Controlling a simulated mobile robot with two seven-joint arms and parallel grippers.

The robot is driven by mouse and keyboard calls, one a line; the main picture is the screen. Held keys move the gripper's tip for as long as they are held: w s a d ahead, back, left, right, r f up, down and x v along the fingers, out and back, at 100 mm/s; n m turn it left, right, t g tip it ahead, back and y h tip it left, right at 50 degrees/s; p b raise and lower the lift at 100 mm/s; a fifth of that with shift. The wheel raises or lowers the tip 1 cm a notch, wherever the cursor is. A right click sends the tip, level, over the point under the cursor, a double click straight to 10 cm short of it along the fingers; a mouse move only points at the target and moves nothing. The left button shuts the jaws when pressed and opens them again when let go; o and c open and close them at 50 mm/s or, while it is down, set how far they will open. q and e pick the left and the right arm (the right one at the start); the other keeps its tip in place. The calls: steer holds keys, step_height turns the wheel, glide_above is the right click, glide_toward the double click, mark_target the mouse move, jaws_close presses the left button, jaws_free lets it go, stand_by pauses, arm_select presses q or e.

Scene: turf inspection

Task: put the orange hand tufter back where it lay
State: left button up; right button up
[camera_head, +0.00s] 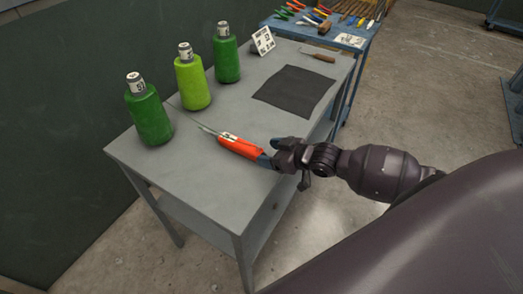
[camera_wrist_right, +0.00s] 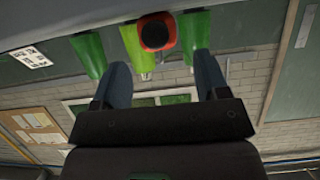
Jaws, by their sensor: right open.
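The orange hand tufter (camera_head: 240,146) lies on the grey table (camera_head: 215,190), its thin metal needle pointing to the back left. My right gripper (camera_head: 270,153) is open at the tufter's near end, with its blue fingers low by the table. In the right wrist view, which is upside down, the tufter (camera_wrist_right: 155,33) shows end-on as a dark disc with an orange rim. It appears ahead of the gap between the open fingers (camera_wrist_right: 160,62). I cannot tell whether a finger touches it. My left gripper is not in view.
Several green yarn cones, such as the front one (camera_head: 152,120), stand along the table's left side. A dark mat (camera_head: 294,91), a white card (camera_head: 263,41) and a wooden-handled tool (camera_head: 318,56) lie farther back. A blue-framed table (camera_head: 340,38) with tools stands behind.

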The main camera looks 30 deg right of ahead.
steer(key=v, duration=0.8)
steer(key=s+a+f+m+h, duration=0.2)
steer(key=s+f+h, duration=0.1)
steer(key=s+f, duration=0.3)
steer(key=s+a+f+m+h, duration=0.2)
steer(key=s+f+m+h, duration=0.1)
steer(key=s+f, duration=0.3)
steer(key=shift+f+h, duration=0.2)
steer(key=shift+h, duration=0.4)
